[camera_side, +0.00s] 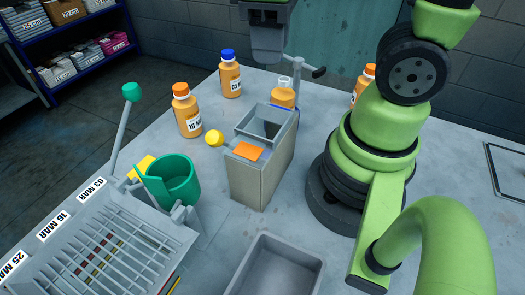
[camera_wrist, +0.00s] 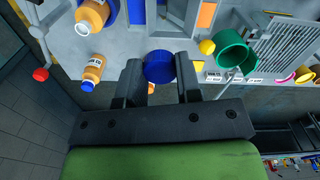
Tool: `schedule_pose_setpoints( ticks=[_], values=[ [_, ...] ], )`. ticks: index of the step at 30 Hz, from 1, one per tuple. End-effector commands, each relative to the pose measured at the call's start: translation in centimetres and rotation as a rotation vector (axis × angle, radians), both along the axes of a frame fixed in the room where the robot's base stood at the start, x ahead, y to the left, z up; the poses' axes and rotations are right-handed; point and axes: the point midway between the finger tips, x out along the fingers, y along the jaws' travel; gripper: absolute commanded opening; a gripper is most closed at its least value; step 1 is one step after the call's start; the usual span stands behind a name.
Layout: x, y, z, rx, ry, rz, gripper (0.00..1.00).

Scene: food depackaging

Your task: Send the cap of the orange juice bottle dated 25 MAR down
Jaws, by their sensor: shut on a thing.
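My gripper (camera_wrist: 160,80) is shut on a blue cap (camera_wrist: 161,66), held between its two fingers. In the side view my gripper (camera_side: 268,52) is at the top, high over the table behind the grey bin; the cap cannot be made out there. An orange juice bottle (camera_side: 283,98) stands behind the bin, its pale neck uncapped; it also shows in the wrist view (camera_wrist: 94,12), in a blue ring. Its date is not readable. A grey unit at lower left has slots labelled 03 MAR, 16 MAR and 25 MAR (camera_side: 14,264).
The grey bin (camera_side: 252,172) has an open top and an orange square. Other bottles are one marked 16 (camera_side: 187,113), one marked 03 with a blue cap (camera_side: 230,76), and one orange-capped (camera_side: 363,84).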

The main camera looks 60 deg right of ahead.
Motion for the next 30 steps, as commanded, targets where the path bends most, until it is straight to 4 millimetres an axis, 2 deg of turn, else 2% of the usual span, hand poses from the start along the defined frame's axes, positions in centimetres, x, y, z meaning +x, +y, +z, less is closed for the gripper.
schedule_pose_setpoints(
  ticks=[9,21,22,25,26,30],
  values=[
    [0.0,0.0,-3.6,0.001,0.004,-0.001,0.10],
    [0.0,0.0,-4.3,0.001,-0.001,-0.002,0.10],
    [0.0,0.0,-4.3,0.001,-0.001,-0.002,0.34],
    [0.0,0.0,-4.3,0.001,-0.001,-0.001,0.57],
    [0.0,0.0,-4.3,0.001,-0.001,-0.001,0.62],
    [0.0,0.0,-4.3,0.001,-0.001,-0.001,0.62]
  ],
)
